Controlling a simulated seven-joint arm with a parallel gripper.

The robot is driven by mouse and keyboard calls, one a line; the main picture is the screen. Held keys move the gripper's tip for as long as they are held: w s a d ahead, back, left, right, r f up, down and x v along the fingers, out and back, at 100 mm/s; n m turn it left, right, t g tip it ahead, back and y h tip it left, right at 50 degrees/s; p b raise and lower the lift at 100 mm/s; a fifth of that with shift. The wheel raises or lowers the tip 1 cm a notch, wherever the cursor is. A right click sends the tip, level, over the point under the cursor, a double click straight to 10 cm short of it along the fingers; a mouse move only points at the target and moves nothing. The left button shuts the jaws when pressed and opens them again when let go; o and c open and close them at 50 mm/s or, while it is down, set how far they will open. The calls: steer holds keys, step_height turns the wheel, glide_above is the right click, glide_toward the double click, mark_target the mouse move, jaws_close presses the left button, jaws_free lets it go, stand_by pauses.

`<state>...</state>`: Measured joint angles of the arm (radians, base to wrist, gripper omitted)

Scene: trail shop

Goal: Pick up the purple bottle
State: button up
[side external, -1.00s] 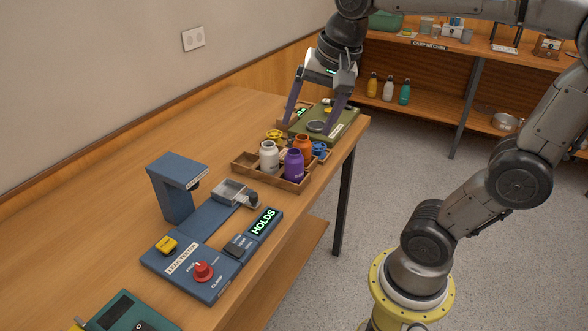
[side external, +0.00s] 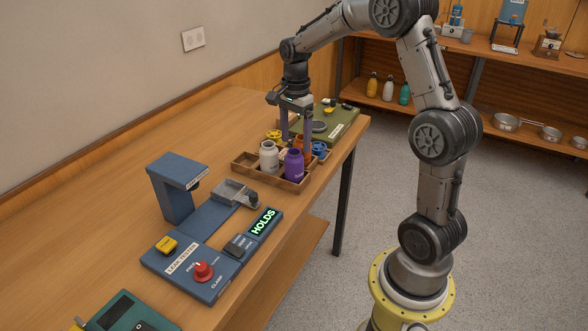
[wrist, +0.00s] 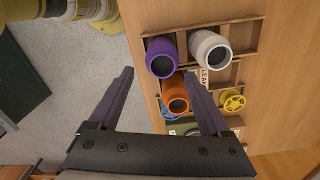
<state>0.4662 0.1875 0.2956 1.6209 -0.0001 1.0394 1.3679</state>
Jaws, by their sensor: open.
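The purple bottle (side external: 293,165) stands upright and open-topped in the near right part of a wooden divided tray (side external: 243,169). In the wrist view the purple bottle (wrist: 160,43) lies just beyond my fingertips, near the left one. My gripper (side external: 296,143) is open and empty, pointing down over the back of the tray, behind the purple bottle. An orange bottle (wrist: 174,100) appears between my fingers in the wrist view (wrist: 159,73); I cannot tell whether they reach down around it. In the side view a finger partly hides the orange bottle.
A white bottle (side external: 269,157) stands left of the purple one in the tray. Yellow (wrist: 233,102) and blue (side external: 320,149) wheel-like parts lie near the orange bottle. The table's left side is clear.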

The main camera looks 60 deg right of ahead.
mark_target(294, 161)
steer(key=f, duration=0.8)
steer(key=shift+w, duration=0.2)
steer(key=shift+c, duration=0.3)
jaws_close()
steer(key=shift+r, duration=0.15)
